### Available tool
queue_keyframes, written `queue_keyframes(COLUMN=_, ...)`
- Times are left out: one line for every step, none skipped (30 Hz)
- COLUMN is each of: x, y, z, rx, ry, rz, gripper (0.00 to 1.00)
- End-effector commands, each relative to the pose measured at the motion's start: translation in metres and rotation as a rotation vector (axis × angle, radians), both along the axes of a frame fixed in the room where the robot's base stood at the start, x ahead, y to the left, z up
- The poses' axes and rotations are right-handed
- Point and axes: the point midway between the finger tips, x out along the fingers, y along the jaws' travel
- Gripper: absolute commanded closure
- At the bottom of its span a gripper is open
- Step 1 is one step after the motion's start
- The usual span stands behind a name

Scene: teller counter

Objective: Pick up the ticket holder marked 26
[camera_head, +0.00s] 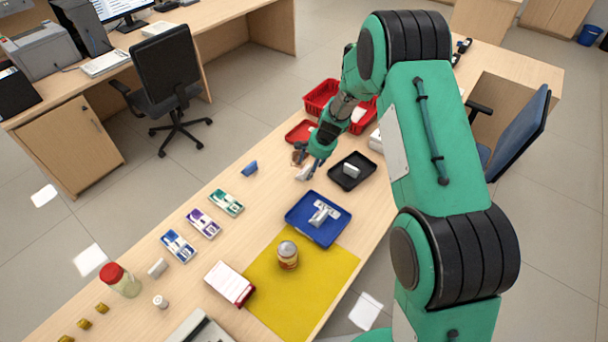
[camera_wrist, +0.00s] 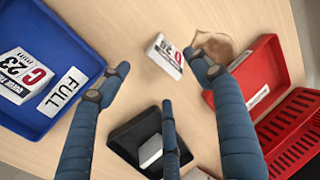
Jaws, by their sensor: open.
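A small white ticket holder (camera_wrist: 164,57) with a red mark and black digits that look like 26 stands on the wooden counter. It is beyond my fingertips in the wrist view, roughly between them. My gripper (camera_wrist: 166,80) has its three dark fingers spread, with nothing between them. In the head view my gripper (camera_head: 312,158) is low over the counter, with a white holder (camera_head: 303,173) just below it. Another holder (camera_wrist: 22,76), reading 23, is in the blue tray (camera_wrist: 78,40). A third white holder (camera_wrist: 151,152), its face not readable, is in the black tray (camera_wrist: 125,130).
A brown, translucent object (camera_wrist: 222,47) lies close beside the holder. A red tray (camera_wrist: 268,75) and a red basket (camera_wrist: 300,125) are to its right in the wrist view. A small blue item (camera_head: 250,169) lies to the left on the counter, with bare wood between.

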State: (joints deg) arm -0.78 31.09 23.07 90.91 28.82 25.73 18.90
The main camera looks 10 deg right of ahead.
Motion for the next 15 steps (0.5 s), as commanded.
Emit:
queue_keyframes(x=0.0011, y=0.0006, z=-0.0023, rx=0.000, ry=-0.001, rz=0.000, gripper=0.36)
queue_keyframes(x=0.0014, y=0.0008, z=-0.0031, rx=0.000, ry=-0.001, rz=0.000, gripper=0.36)
queue_keyframes(x=0.0018, y=0.0010, z=-0.0036, rx=0.000, ry=-0.001, rz=0.000, gripper=0.36)
queue_keyframes(x=0.0019, y=0.0010, z=-0.0038, rx=-0.001, ry=-0.002, rz=-0.001, gripper=0.36)
queue_keyframes(x=0.0020, y=0.0011, z=-0.0038, rx=-0.001, ry=-0.002, rz=-0.001, gripper=0.36)
queue_keyframes(x=0.0019, y=0.0010, z=-0.0039, rx=-0.001, ry=-0.002, rz=-0.001, gripper=0.36)
queue_keyframes(x=0.0019, y=0.0010, z=-0.0038, rx=-0.001, ry=-0.002, rz=-0.001, gripper=0.36)
queue_keyframes(x=0.0019, y=0.0009, z=-0.0037, rx=0.000, ry=-0.001, rz=0.000, gripper=0.36)
queue_keyframes(x=0.0017, y=0.0009, z=-0.0037, rx=0.000, ry=-0.001, rz=0.000, gripper=0.36)
queue_keyframes(x=0.0017, y=0.0009, z=-0.0037, rx=0.000, ry=-0.001, rz=0.000, gripper=0.36)
queue_keyframes(x=0.0017, y=0.0009, z=-0.0037, rx=0.000, ry=-0.001, rz=0.000, gripper=0.36)
queue_keyframes(x=0.0016, y=0.0010, z=-0.0040, rx=0.000, ry=-0.001, rz=0.000, gripper=0.36)
queue_keyframes(x=0.0017, y=0.0011, z=-0.0044, rx=0.000, ry=-0.001, rz=0.000, gripper=0.36)
queue_keyframes(x=0.0018, y=0.0012, z=-0.0053, rx=0.000, ry=-0.001, rz=-0.001, gripper=0.36)
queue_keyframes(x=0.0021, y=0.0016, z=-0.0069, rx=0.000, ry=-0.001, rz=-0.001, gripper=0.36)
